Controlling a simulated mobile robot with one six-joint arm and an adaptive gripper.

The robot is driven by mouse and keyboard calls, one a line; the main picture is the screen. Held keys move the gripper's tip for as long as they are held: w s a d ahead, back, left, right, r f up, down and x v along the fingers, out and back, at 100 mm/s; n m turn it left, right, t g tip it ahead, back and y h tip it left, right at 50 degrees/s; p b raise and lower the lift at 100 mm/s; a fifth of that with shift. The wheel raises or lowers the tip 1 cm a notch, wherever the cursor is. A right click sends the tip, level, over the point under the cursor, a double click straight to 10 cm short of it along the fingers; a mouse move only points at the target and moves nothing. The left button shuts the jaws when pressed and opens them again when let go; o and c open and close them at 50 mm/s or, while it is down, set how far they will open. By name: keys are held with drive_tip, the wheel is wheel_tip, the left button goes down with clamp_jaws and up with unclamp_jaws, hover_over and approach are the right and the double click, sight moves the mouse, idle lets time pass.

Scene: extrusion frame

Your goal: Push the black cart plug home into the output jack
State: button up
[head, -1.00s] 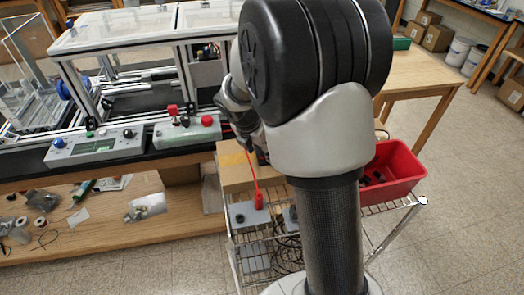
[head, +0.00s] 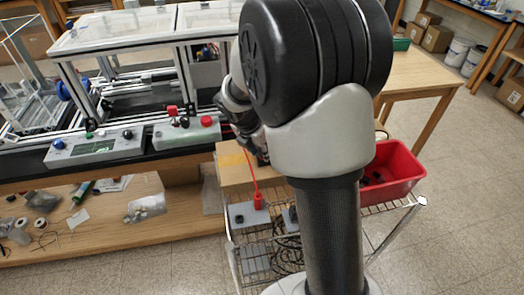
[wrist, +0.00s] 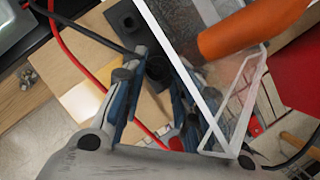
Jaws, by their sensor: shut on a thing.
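In the wrist view my gripper (wrist: 157,98) has its two blue-grey fingers on either side of a dark cylindrical piece, which looks like the black cart plug (wrist: 158,70). A black cable (wrist: 85,33) runs from the upper left towards the fingers. A small black block with a hole (wrist: 125,18) lies just beyond the fingertips; I cannot tell whether it is the output jack. In the head view my gripper (head: 246,143) is small and partly hidden by my arm, above the wooden block on the cart. The plug cannot be made out there.
A red plug (head: 258,201) with a red cable stands on a grey box on the wire cart. A red bin (head: 391,171) is at right. The extrusion frame (head: 135,80) and control boxes (head: 187,133) stand behind. An orange cylinder (wrist: 245,32) and clear white-edged panel (wrist: 232,110) crowd the wrist view's right.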

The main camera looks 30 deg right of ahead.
drive_tip(key=shift+w+d+f, duration=0.1)
drive_tip(key=shift+w+d, duration=0.05)
drive_tip(key=shift+d, duration=0.2)
drive_tip(key=shift+c, duration=0.4)
drive_tip(key=shift+r, duration=0.4)
clamp_jaws()
drive_tip(key=r+p, duration=0.2)
drive_tip(key=r, duration=0.1)
drive_tip(key=shift+w+d+r+p, duration=0.1)
drive_tip(key=shift+w+d+p, duration=0.25)
drive_tip(key=shift+w+p, duration=0.05)
drive_tip(key=s+a+p, duration=0.1)
drive_tip(key=s+a, duration=0.3)
drive_tip(key=a, duration=0.4)
drive_tip(key=s+a+p, duration=0.1)
drive_tip(key=s+a, duration=0.4)
drive_tip(key=a, duration=0.3)
drive_tip(key=shift+f, duration=0.45)
